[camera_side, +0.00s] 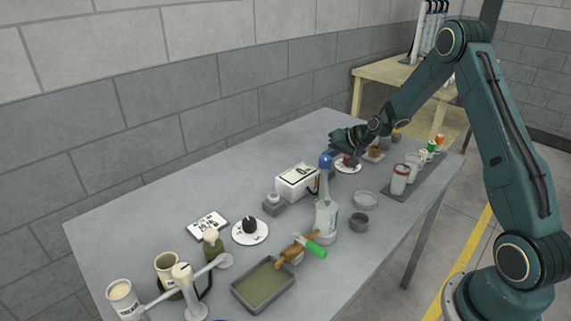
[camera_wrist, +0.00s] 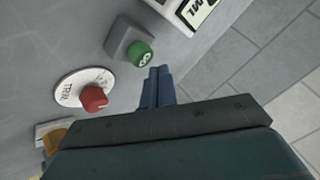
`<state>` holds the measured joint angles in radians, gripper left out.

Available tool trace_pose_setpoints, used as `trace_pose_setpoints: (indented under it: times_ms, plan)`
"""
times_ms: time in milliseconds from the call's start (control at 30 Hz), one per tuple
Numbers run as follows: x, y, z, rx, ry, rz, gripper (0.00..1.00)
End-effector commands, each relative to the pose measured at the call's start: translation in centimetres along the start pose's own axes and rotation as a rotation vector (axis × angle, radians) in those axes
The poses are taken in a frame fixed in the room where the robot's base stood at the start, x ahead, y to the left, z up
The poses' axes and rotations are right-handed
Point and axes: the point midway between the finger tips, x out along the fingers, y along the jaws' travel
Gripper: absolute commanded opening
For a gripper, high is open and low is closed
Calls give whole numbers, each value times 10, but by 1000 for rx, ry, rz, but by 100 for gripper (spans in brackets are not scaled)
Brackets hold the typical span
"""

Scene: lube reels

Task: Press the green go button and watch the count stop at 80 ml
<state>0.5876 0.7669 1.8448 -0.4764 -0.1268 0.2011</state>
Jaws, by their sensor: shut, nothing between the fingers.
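The green go button (camera_wrist: 140,53) sits on a small grey block (camera_wrist: 122,36) in the wrist view. My gripper (camera_wrist: 158,72) is shut and empty, its fingertips just below and right of the button in that picture. I cannot tell whether they touch it, though a gap seems to show. The white counter box (camera_wrist: 176,8) is at the top edge; part of its display shows "ML", and the number is cut off. In the side view the counter box (camera_side: 297,181) stands mid-table, its digits too small to read. The green button is not clearly visible there.
A red knob (camera_wrist: 94,98) on a white dial marked TRIAL (camera_wrist: 68,87) is left of my fingers. A blue-capped bottle (camera_side: 326,219) stands in front of the counter box. Jars (camera_side: 399,181) stand on a grey mat to the right.

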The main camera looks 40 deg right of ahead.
Motion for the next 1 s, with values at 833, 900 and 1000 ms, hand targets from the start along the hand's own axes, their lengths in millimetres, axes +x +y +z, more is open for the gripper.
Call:
trace_pose_setpoints:
  times_ms: [833, 900, 1000]
  plan:
    - [6, 4, 4, 0, 0, 0, 0]
    - [6, 4, 4, 0, 0, 0, 0]
    - [6, 4, 4, 0, 0, 0, 0]
